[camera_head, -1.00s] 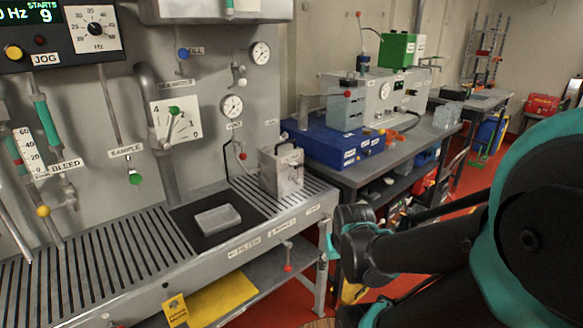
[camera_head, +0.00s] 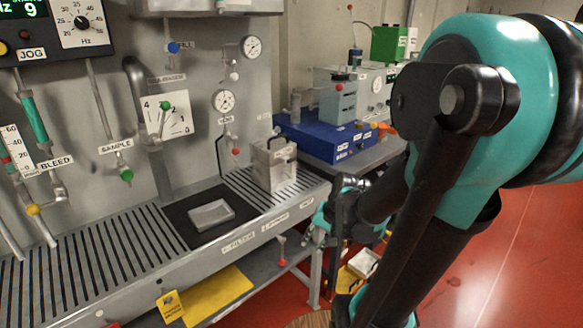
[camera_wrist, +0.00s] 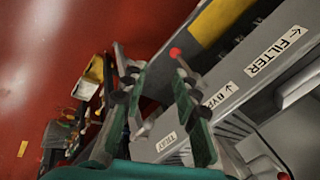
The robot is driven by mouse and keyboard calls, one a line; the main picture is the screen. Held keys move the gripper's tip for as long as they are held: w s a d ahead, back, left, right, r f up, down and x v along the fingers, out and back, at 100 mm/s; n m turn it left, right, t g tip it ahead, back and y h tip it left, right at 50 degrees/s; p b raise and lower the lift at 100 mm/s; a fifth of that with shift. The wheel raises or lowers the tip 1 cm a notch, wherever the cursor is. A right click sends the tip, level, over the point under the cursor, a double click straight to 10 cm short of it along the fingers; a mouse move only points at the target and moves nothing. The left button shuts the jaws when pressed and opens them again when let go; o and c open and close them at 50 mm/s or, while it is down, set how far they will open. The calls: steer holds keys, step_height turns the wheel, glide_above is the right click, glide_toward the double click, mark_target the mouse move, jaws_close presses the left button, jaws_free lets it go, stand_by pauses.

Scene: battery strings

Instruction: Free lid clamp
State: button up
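A grey metal box with a black handle on top (camera_head: 274,164) stands at the right end of the slatted bench. I cannot make out a lid clamp on it at this size. A lever with a red knob (camera_head: 282,262) hangs below the bench's front edge. In the wrist view this red knob (camera_wrist: 175,52) lies just beyond my fingertips. My gripper (camera_wrist: 153,82) is open with nothing between its fingers. In the head view my gripper (camera_head: 312,234) is at the bench's right front corner, partly hidden by my arm.
A shallow grey tray (camera_head: 211,214) sits on a dark mat. The bench front (camera_head: 238,243) has labels, one reading FILTER. A blue box (camera_head: 328,136) stands on the side table behind. A yellow sheet (camera_head: 218,293) lies on the lower shelf. Red floor (camera_head: 520,250) is open at the right.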

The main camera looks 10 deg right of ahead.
steer(key=w+a+r+m+y, duration=0.1)
steer(key=w+r+m+y, duration=0.25)
steer(key=w+m, duration=0.35)
steer(key=m+t+y, duration=0.2)
steer(key=m+y, duration=0.5)
steer(key=y, duration=0.1)
glide_toward(291, 173)
steer(key=s+f, duration=0.1)
steer(key=s, duration=0.3)
steer(key=w+d+r+m+t+y, duration=0.1)
steer(key=d+r+m+y, duration=0.15)
steer(key=d, duration=0.45)
steer(key=shift+m, duration=0.25)
steer(key=x, duration=1.1)
steer(key=f+x, duration=0.1)
steer(key=x, duration=0.5)
steer(key=shift+w, duration=0.45)
jaws_close()
